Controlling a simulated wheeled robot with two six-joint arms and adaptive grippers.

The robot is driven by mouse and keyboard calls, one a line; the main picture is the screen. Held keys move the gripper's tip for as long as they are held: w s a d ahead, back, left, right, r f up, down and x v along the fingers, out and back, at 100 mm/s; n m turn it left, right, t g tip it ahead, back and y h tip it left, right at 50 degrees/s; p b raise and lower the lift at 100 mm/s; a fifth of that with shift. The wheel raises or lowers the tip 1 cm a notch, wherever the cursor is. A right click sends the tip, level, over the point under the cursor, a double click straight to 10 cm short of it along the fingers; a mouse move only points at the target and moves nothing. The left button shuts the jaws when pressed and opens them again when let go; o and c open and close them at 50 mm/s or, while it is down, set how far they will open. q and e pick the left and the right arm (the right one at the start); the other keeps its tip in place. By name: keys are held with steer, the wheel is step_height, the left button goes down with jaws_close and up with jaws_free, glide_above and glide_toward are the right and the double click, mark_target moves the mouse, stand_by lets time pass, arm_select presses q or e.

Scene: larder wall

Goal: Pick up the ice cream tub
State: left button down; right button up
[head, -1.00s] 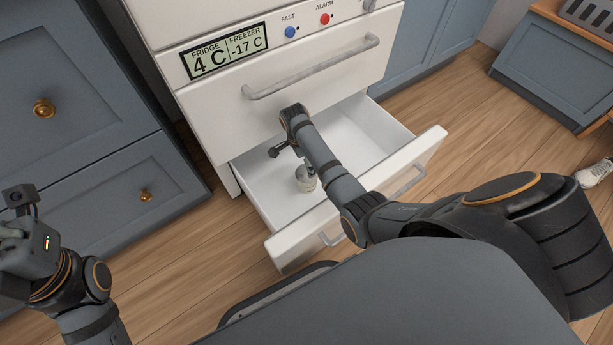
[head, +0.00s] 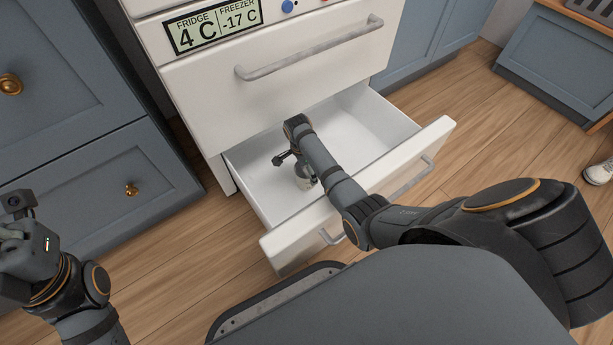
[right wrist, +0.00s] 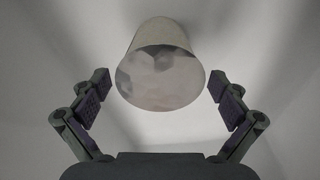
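The ice cream tub (head: 304,178) is a small pale round container inside the open white freezer drawer (head: 262,222). My right arm reaches down into the drawer and partly hides the tub in the head view. In the right wrist view the tub (right wrist: 160,68) lies between the two fingers of my right gripper (right wrist: 158,97), with a gap on each side. The fingers are open and do not touch it. My left gripper (head: 14,245) is at the lower left edge, away from the drawer; its fingers cannot be made out.
A closed drawer with a long grey handle (head: 310,48) is just above the open one. Blue cabinets (head: 100,190) stand on the left and at the back right. The rest of the open drawer looks empty. The wooden floor is clear, apart from a white shoe (head: 600,172) at the right edge.

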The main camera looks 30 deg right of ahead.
steer(key=shift+r, duration=0.1)
steer(key=c, duration=1.3)
